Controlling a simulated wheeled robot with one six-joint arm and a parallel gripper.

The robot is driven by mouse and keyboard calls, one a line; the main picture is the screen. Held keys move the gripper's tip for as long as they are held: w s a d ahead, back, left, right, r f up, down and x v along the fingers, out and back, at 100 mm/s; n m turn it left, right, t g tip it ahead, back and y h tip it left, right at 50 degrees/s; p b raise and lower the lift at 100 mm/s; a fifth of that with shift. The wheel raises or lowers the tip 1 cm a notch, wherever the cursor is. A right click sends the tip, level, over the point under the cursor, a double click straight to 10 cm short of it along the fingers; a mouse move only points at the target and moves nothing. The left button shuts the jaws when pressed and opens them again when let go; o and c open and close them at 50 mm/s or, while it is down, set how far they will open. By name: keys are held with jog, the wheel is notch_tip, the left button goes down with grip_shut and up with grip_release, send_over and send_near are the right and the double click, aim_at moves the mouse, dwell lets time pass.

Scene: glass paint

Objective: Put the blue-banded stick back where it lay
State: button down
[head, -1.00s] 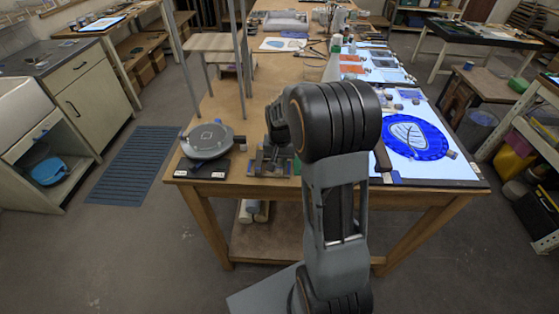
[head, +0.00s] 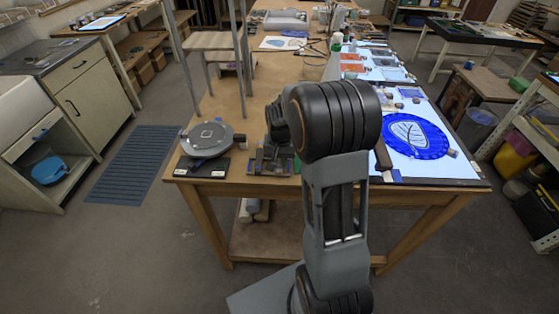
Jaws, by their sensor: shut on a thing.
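My gripper (head: 271,158) points down at the front edge of the wooden table, left of my elbow, and is small and dark in the head view. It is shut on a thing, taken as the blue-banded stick. The stick and its blue band cannot be made out clearly there. Grey fittings stand at the gripper's tips, low over the tabletop. I cannot tell whether the held thing touches the table. My forearm and elbow hide part of the table behind them.
A round grey device (head: 207,138) on a black base stands left of the gripper. To the right, a lit white panel (head: 455,168) carries a blue round piece (head: 415,136) with a leaf shape. A brown bar (head: 382,154) lies at the panel's left edge. The wooden table (head: 235,107) has free room behind.

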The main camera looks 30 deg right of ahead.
jog(key=shift+f, duration=0.1)
jog(key=c, duration=0.9)
grip_release()
notch_tip(320, 180, up, 14)
jog(key=b, duration=0.1)
jog(key=s+a+f+n+t, duration=0.1)
jog(key=s+a+n+t, duration=0.1)
jog(key=s, duration=0.6)
jog(key=s+a+f+n+t, duration=0.1)
jog(key=s+a+n+t, duration=0.1)
jog(key=s+a, duration=0.5)
jog(key=shift+s+n, duration=0.45)
jog(key=shift+n, duration=0.45)
